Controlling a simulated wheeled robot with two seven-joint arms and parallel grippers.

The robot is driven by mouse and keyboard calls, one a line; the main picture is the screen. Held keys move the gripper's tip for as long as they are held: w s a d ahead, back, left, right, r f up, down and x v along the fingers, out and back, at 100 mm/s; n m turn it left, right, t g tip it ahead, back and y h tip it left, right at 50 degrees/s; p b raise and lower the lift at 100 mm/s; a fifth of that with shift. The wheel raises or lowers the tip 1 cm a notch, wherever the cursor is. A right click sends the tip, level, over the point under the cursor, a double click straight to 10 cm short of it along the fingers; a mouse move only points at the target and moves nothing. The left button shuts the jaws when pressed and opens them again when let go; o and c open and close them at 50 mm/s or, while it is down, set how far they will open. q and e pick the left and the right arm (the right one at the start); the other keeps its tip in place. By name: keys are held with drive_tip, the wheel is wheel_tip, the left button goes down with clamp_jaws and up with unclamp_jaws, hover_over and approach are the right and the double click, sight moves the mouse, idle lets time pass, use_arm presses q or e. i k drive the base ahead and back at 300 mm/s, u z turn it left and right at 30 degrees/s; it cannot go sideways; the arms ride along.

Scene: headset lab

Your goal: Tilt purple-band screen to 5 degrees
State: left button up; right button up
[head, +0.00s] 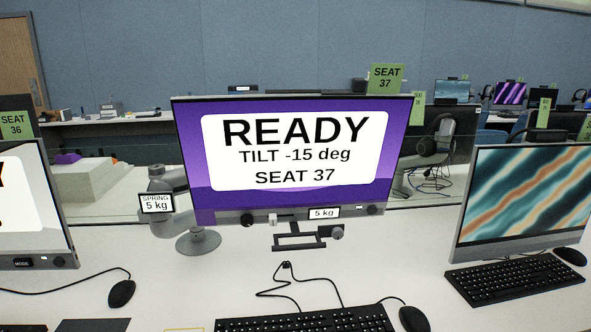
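The purple-band screen (290,198) stands in the middle of the head view. Its display is purple with a white panel reading "READY", "TILT -15 deg" and "SEAT 37". Neither of my grippers is in view.
A keyboard (305,321) and mouse (413,319) lie in front on the white desk (215,290). Neighbouring screens stand at left (30,205) and right (520,200). Another mouse (121,293) lies at left. A green "SEAT 37" sign (386,78) rises behind.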

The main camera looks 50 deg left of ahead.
sight(294, 155)
drive_tip(key=z, duration=0.55)
drive_tip(key=k, duration=1.2)
drive_tip(key=u, duration=2.05)
drive_tip(key=i, duration=0.5)
drive_tip(key=z, duration=0.1)
drive_tip(key=k, duration=0.5)
drive_tip(key=z, duration=1.45)
drive_tip(key=i, duration=0.85)
drive_tip(key=u, duration=1.15)
